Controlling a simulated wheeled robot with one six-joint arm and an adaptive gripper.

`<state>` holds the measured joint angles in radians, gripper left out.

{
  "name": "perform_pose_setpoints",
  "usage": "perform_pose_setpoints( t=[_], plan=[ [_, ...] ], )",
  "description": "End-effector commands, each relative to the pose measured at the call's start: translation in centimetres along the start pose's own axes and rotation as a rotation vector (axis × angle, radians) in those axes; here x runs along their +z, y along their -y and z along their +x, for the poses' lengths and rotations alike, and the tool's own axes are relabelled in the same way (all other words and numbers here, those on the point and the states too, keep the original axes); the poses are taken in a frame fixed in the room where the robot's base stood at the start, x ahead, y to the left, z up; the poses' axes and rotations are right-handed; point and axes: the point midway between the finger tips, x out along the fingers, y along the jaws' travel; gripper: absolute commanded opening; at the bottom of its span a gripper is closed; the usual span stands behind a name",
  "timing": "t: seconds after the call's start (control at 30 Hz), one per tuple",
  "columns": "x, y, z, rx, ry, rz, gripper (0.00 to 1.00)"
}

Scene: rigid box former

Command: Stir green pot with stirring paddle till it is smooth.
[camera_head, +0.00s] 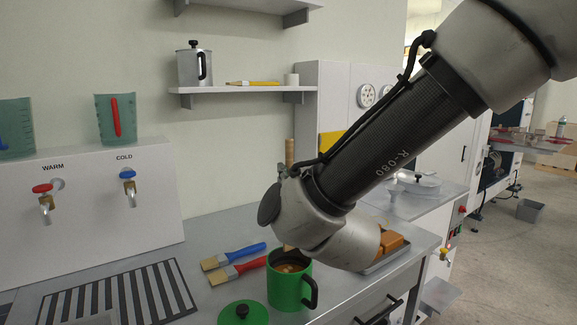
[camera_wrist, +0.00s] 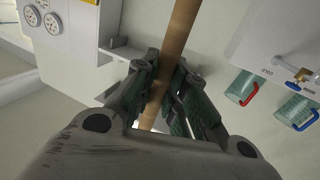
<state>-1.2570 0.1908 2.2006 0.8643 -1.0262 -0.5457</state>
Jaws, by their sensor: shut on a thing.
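The green pot (camera_head: 278,290) stands upright and open on the bench, with brown stuff inside, its handle to the right. The light wooden stirring paddle (camera_head: 289,153) shows above my wrist in the head view. A short piece of it also shows just over the pot's mouth; its lower end is hidden. In the wrist view my gripper (camera_wrist: 164,78) is shut on the paddle's round handle (camera_wrist: 181,25).
A green lid (camera_head: 250,317) lies in front of the pot. A blue brush (camera_head: 234,257) and a red brush (camera_head: 240,271) lie left of it. A tray with brown blocks (camera_head: 391,241) is at right. A striped grate (camera_head: 118,297) and tap unit (camera_head: 90,205) are at left.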

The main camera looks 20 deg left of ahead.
Motion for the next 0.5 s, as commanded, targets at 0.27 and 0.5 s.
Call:
perform_pose_setpoints(
  t=[0.27,0.5],
  plan=[
    [3.2,0.0,0.0,-0.001,0.002,-0.002,0.00],
    [5.9,0.0,0.0,-0.001,0.003,-0.002,0.00]
  ],
)
